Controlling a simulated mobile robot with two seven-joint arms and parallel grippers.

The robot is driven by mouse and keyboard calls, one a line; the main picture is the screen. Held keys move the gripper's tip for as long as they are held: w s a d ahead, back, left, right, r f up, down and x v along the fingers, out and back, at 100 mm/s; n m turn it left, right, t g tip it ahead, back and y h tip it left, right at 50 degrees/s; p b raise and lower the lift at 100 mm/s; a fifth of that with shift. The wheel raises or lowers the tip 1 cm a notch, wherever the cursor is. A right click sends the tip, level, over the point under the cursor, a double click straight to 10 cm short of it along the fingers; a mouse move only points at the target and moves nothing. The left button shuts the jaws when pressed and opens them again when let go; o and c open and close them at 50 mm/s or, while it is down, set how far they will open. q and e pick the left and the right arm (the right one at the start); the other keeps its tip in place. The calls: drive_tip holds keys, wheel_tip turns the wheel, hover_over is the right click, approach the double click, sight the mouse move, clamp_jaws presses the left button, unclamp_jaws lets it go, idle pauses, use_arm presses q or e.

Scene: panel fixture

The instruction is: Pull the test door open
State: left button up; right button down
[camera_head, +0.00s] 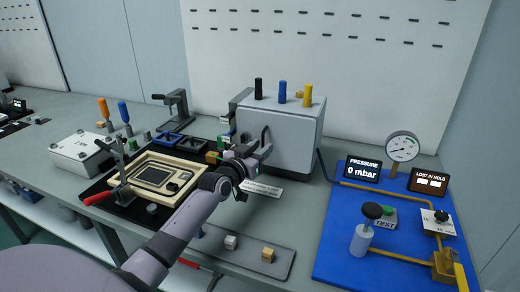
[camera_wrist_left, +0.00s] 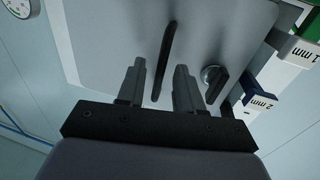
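The test door is the pale grey front (camera_head: 290,143) of a box on the bench, and it looks closed. In the left wrist view the door face (camera_wrist_left: 115,30) fills the upper middle. A dark bar handle (camera_wrist_left: 168,45) and a black turn knob (camera_wrist_left: 215,82) are on it. My left gripper (camera_head: 258,152) is at the door's left part. In the left wrist view its fingers (camera_wrist_left: 160,66) are apart, with the handle's lower part between them in the picture. I cannot tell whether they touch it. My right gripper is not in view.
Black, blue and yellow pegs (camera_head: 283,91) stand on the box. Labelled gauge blocks (camera_wrist_left: 262,97) are beside the door. A blue panel (camera_head: 335,235) with a pressure gauge (camera_head: 402,148) lies to the right. A beige fixture (camera_head: 143,192) and red-handled clamp (camera_head: 97,198) are left.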

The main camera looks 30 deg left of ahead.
use_arm(q)
drive_tip(key=shift+w, duration=0.1)
clamp_jaws()
idle(1.5)
